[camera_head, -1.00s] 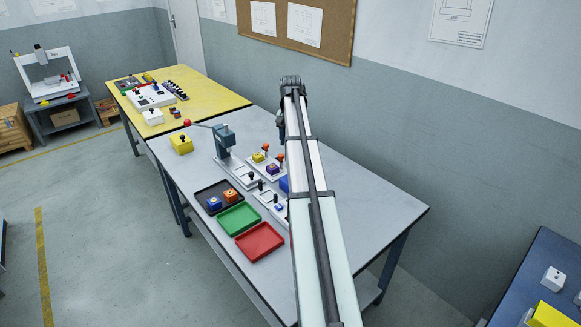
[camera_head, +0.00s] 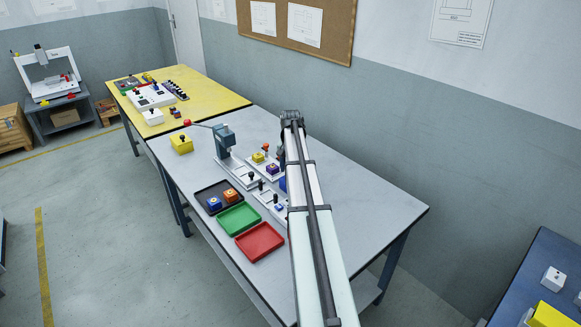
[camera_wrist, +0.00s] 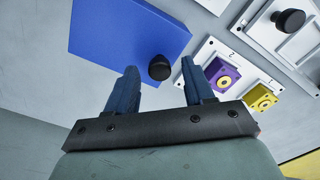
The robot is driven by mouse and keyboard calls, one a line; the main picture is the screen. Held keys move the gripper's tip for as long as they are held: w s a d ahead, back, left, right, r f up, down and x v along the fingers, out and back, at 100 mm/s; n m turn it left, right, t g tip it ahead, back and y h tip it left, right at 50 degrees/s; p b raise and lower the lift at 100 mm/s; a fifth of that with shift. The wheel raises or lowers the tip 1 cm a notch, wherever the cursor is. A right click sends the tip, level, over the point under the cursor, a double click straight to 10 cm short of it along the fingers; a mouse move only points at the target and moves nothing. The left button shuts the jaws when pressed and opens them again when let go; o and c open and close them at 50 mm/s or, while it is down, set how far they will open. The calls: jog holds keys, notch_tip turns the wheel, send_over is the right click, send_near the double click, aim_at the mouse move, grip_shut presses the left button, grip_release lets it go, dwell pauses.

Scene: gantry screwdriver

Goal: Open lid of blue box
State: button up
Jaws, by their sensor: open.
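The blue box (camera_wrist: 125,38) has a flat blue lid with a round black knob (camera_wrist: 159,68) near its edge, seen in the wrist view. The lid looks shut. In the head view only a sliver of the blue box (camera_head: 283,184) shows beside my arm, which hides the rest. My gripper (camera_wrist: 160,70) is open and empty, with its two blue fingers apart. In the picture the knob lies between the fingertips; whether the fingers are at its height I cannot tell. In the head view my arm mostly hides the gripper.
A white fixture holds a purple block (camera_wrist: 222,76) and a yellow block (camera_wrist: 262,98) close to the right finger. A green tray (camera_head: 238,219), a red tray (camera_head: 259,242) and a black tray (camera_head: 203,190) lie left of my arm. The table's right side is clear.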

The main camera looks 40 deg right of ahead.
jog(key=shift+c, duration=0.5)
grip_shut()
